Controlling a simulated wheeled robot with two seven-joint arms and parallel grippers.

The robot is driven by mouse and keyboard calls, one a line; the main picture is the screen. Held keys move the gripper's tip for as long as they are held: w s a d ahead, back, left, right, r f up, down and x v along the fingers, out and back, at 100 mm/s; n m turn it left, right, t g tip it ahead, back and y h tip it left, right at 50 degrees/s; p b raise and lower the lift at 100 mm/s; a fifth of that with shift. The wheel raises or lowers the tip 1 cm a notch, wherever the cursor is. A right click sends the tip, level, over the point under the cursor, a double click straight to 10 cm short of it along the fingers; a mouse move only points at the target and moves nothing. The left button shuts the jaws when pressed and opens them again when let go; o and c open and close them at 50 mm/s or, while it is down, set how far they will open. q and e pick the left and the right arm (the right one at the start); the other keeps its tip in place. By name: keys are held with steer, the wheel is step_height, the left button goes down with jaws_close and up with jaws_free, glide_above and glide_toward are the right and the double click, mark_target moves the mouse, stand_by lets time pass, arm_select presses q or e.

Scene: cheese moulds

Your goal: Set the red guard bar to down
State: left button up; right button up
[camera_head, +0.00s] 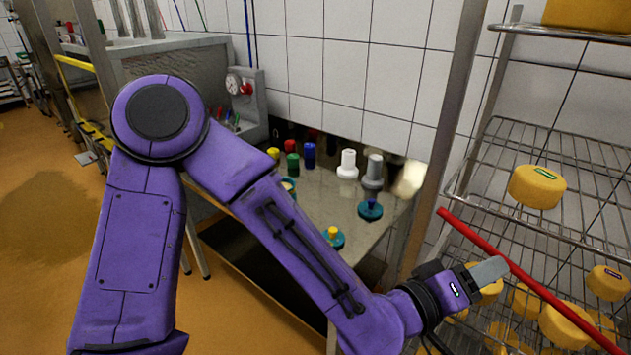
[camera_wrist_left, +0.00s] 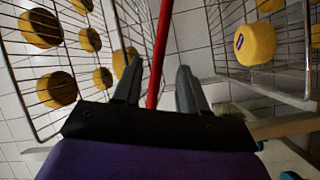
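The red guard bar (camera_head: 535,283) slants across the front of the wire rack in the head view, from upper left down to the lower right edge. My left gripper (camera_head: 491,270) is at the bar, with its pale fingertip overlapping the bar's near side. In the left wrist view the red guard bar (camera_wrist_left: 161,40) runs down between the two dark fingers of the left gripper (camera_wrist_left: 157,68). The fingers are apart, with a gap on each side of the bar, so it looks unclamped. The bar's lower end is hidden by the gripper body. My right gripper is not in view.
Yellow cheeses (camera_head: 537,187) sit on the wire rack shelves (camera_head: 480,180) behind the bar. A metal post (camera_head: 440,140) stands left of the rack. A steel table (camera_head: 375,235) with coloured bottles and white moulds (camera_head: 347,165) is left of it.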

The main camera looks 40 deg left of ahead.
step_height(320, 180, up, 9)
steer(key=p, duration=0.9)
arm_select(q)
steer(key=s+a+f+g+y+b, duration=0.2)
steer(key=a+f, duration=0.1)
steer(key=f, duration=0.5)
steer(key=s+a+f+g+y+b, duration=0.1)
steer(key=s+a+f+b, duration=0.15)
steer(key=f, duration=0.45)
steer(key=s+a+f+g+y+b, duration=0.1)
steer(key=s+a+f+g+y, duration=0.2)
steer(key=f, duration=0.5)
steer(key=s+a+f+g+y+b, duration=0.2)
steer(key=s+a+f, duration=0.4)
steer(key=f, duration=0.3)
steer(key=s+a+f+g+y+b, duration=0.2)
steer(key=s+a+f+b, duration=0.1)
steer(key=s+a+f, duration=0.4)
step_height(320, 180, down, 2)
steer(key=shift+a+f+m+g, duration=0.15)
steer(key=shift+a+m+g, duration=0.2)
steer(key=shift+a, duration=0.2)
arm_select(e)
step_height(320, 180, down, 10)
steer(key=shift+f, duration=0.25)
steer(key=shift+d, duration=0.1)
